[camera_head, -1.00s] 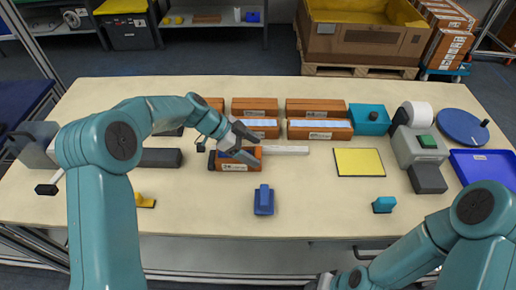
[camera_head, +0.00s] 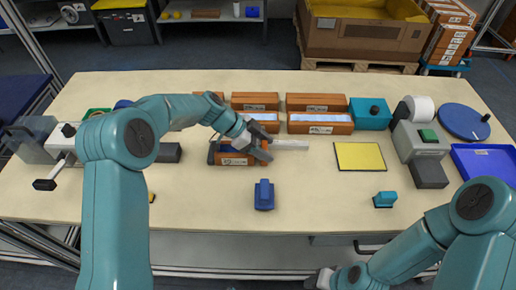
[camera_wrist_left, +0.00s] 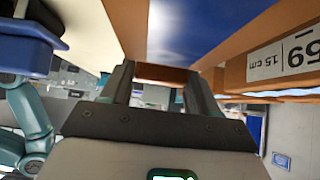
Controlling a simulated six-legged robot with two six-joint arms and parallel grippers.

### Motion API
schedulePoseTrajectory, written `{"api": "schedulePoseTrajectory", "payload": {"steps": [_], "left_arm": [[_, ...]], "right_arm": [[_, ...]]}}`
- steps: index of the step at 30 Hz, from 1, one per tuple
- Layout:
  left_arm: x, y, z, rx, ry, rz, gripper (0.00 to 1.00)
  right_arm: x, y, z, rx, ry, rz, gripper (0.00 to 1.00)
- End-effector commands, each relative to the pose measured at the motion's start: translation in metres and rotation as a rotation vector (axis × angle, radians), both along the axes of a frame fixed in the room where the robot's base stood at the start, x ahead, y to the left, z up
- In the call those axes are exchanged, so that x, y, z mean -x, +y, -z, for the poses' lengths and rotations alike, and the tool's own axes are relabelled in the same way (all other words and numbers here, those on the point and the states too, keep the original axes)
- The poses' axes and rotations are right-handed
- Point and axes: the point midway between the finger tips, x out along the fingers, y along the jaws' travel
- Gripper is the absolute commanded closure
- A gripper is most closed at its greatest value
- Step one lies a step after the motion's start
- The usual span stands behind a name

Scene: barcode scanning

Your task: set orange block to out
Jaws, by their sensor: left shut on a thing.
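The orange block (camera_head: 232,161) is a low orange box with a white label and a blue inside, left of the table's middle in the head view. My left gripper (camera_head: 262,146) is at its right end, shut on its orange wall. In the left wrist view that orange wall (camera_wrist_left: 162,73) lies between the two dark fingers. A labelled orange side (camera_wrist_left: 280,58) fills the right of that view. I cannot tell whether the box is clear of the table. My right gripper (camera_head: 321,280) is only partly in view at the bottom edge.
More orange boxes (camera_head: 320,128) stand in rows behind. A pale bar (camera_head: 290,145) lies just right of the gripper. A blue block (camera_head: 264,195), a yellow mat (camera_head: 359,156) and a teal block (camera_head: 385,199) are nearby. Table between them is bare.

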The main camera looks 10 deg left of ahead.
Motion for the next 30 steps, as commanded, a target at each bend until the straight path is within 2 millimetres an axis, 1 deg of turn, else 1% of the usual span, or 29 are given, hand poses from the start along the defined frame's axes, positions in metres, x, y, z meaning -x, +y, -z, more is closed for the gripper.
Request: {"api": "schedulePoseTrajectory", "payload": {"steps": [1,3,6,9,12,16,24,25,27,30], "left_arm": [[-0.003,-0.016,0.01,0.001,-0.006,0.007,0.95],[-0.007,-0.037,0.01,0.001,-0.008,0.008,0.95],[-0.013,-0.066,0.007,0.002,-0.007,0.006,0.95],[-0.018,-0.089,0.005,0.001,-0.007,0.005,0.95],[-0.021,-0.104,0.002,0.001,-0.004,0.002,0.95],[-0.022,-0.112,0.001,0.001,-0.003,0.0,0.95],[-0.022,-0.114,-0.001,0.004,-0.001,0.0,0.95],[-0.022,-0.114,-0.001,0.004,-0.001,0.0,0.37],[-0.022,-0.114,-0.001,0.004,-0.001,0.0,0.19],[-0.022,-0.113,-0.001,0.004,-0.001,0.0,0.19]], "right_arm": [[0.0,0.0,0.022,0.0,0.001,0.0,0.57],[0.0,0.0,0.036,0.0,0.001,0.0,0.57],[0.0,0.0,0.049,0.0,0.001,0.001,0.57],[0.0,0.0,0.055,0.0,0.001,0.001,0.57],[0.0,0.0,0.059,0.0,0.001,0.0,0.57],[0.0,0.0,0.06,0.0,0.001,0.0,0.57],[0.0,0.0,0.059,0.0,0.0,0.0,0.57],[0.0,0.0,0.059,0.0,0.0,0.0,0.57],[0.0,0.0,0.059,0.0,0.0,0.0,0.57],[0.0,0.0,0.059,0.0,0.0,0.0,0.57]]}}
